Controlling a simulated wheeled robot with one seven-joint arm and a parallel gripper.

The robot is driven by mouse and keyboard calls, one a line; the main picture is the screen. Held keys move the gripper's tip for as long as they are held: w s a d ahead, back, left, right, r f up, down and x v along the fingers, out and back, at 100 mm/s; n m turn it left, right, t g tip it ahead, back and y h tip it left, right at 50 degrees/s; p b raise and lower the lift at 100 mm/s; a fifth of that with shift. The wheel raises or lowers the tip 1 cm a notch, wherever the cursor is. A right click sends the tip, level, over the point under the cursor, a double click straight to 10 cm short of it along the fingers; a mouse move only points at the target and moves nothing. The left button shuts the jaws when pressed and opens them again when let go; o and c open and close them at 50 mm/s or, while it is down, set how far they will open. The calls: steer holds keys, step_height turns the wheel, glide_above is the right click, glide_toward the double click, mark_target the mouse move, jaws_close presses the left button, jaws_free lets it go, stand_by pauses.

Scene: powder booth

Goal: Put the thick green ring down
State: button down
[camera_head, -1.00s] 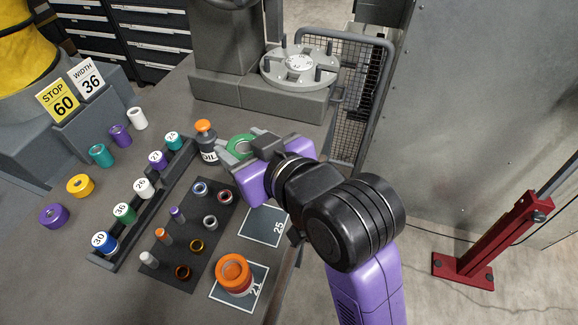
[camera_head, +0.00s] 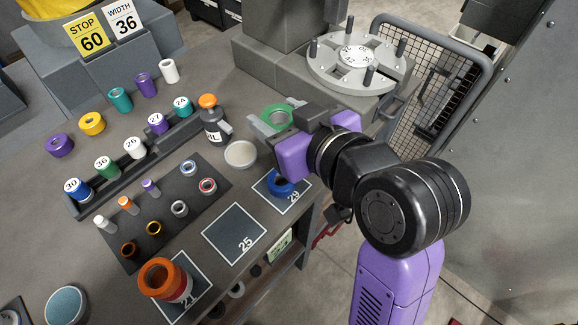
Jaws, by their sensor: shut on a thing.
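The thick green ring (camera_head: 278,116) is between the jaws of my gripper (camera_head: 272,126), which is shut on it. The ring shows at the far side of the jaws, partly hidden by them. It appears held above the grey bench, to the right of the oil bottle; its exact height I cannot tell.
Marked squares 25 (camera_head: 234,234), 29 (camera_head: 293,187) and 21 (camera_head: 197,299) lie along the front edge. Square 29 bears a blue ring (camera_head: 281,184); square 21 bears stacked orange rings (camera_head: 162,279). A whitish disc (camera_head: 240,154) and oil bottle (camera_head: 214,124) stand nearby. A pegged turntable (camera_head: 350,84) is behind.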

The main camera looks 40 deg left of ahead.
step_height(320, 180, down, 14)
steer(key=shift+s+f, duration=0.1)
steer(key=shift+f, duration=0.25)
steer(key=shift+f+b, duration=0.4)
steer(key=shift+f, duration=0.05)
steer(key=shift+f, duration=0.1)
steer(key=c, duration=0.6)
jaws_free()
